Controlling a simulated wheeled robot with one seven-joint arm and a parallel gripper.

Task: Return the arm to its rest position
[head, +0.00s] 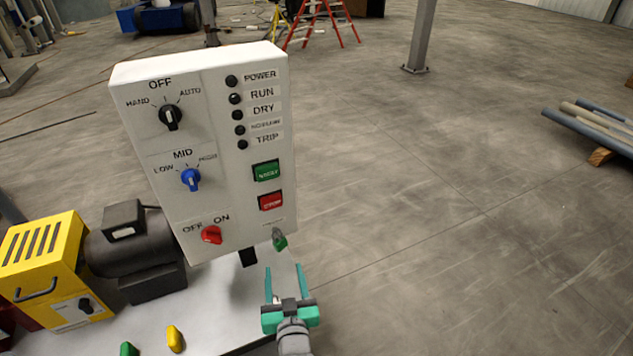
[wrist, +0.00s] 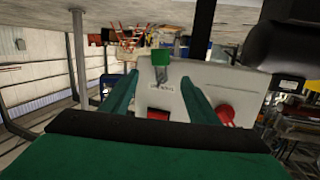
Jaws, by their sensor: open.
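My gripper (head: 284,272) is at the lower middle of the head view, with two teal fingers apart and nothing between them. It is just below the lower right corner of a white control panel (head: 200,85). A small green-tipped toggle or key (head: 279,240) sits on the panel just beyond the fingertips. In the wrist view the open fingers (wrist: 160,90) point at the panel (wrist: 187,75), with the green tip (wrist: 161,56) ahead between them. I cannot tell whether the fingers touch the panel.
The panel carries a black knob (head: 171,117), a blue knob (head: 190,180), a red knob (head: 212,235) and green and red buttons. A motor (head: 135,240) and a yellow box (head: 45,265) stand left on the light table (head: 220,315). Open floor lies right.

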